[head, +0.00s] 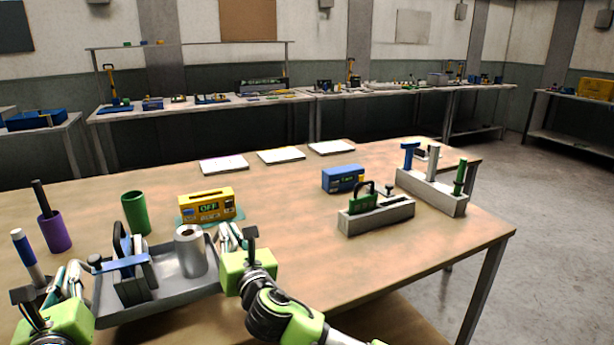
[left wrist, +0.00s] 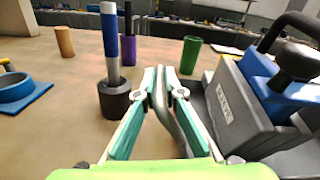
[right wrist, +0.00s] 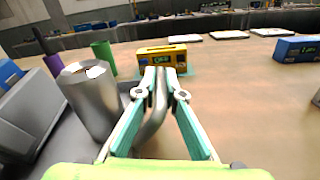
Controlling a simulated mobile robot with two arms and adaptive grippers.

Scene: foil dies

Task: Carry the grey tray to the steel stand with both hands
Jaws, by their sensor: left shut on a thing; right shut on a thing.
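The grey tray (head: 185,290) is in the head view at the lower left, at the near side of the wooden table. It carries a grey block with a blue bar and dark handle (head: 135,280) and a steel cylinder (head: 190,255). My left gripper (head: 68,275) is shut on the tray's left handle (left wrist: 185,125). My right gripper (head: 231,236) is shut on its right handle (right wrist: 153,125). I cannot tell whether the tray touches the table. I cannot single out the steel stand with certainty.
A blue-and-white handled tool (left wrist: 110,50), a purple cup (head: 55,232) and a green cup (head: 136,212) stand near the tray. A yellow OFF box (head: 207,206) is behind it. A grey holder (head: 375,215) and a blue box (head: 343,178) are to the right.

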